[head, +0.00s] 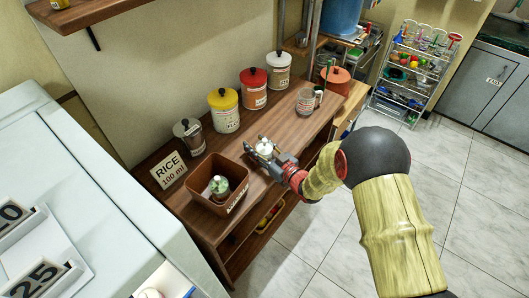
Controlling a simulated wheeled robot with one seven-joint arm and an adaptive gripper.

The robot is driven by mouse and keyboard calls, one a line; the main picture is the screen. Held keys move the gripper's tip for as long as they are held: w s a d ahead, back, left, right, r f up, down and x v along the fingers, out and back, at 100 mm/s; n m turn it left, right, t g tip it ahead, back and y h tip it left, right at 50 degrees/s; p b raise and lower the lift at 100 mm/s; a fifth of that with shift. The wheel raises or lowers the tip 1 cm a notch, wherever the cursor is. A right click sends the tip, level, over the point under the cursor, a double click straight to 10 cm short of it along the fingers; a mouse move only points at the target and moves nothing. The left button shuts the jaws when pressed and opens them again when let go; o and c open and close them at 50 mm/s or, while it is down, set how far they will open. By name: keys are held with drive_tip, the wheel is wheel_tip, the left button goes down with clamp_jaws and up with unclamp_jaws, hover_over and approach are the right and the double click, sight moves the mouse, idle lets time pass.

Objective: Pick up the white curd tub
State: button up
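A small white tub (265,145), which looks like the curd tub, stands on the wooden counter near the middle of the head view. My gripper (262,153) is at the tub, reaching in from the right, with its grey fingers low beside it. The fingers hide the tub's lower part. The view is too small to tell whether they touch the tub or are closed on it.
A brown bin (231,173) holding a pale green-topped item (220,186) stands at left. A rice sign (168,170), metal canister (188,136), yellow-lidded canister (225,114), red canister (253,91), white canister (279,69) and mug (306,101) line the counter (277,113).

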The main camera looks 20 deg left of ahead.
drive_tip(key=c, duration=0.9)
drive_tip(key=shift+c, duration=0.6)
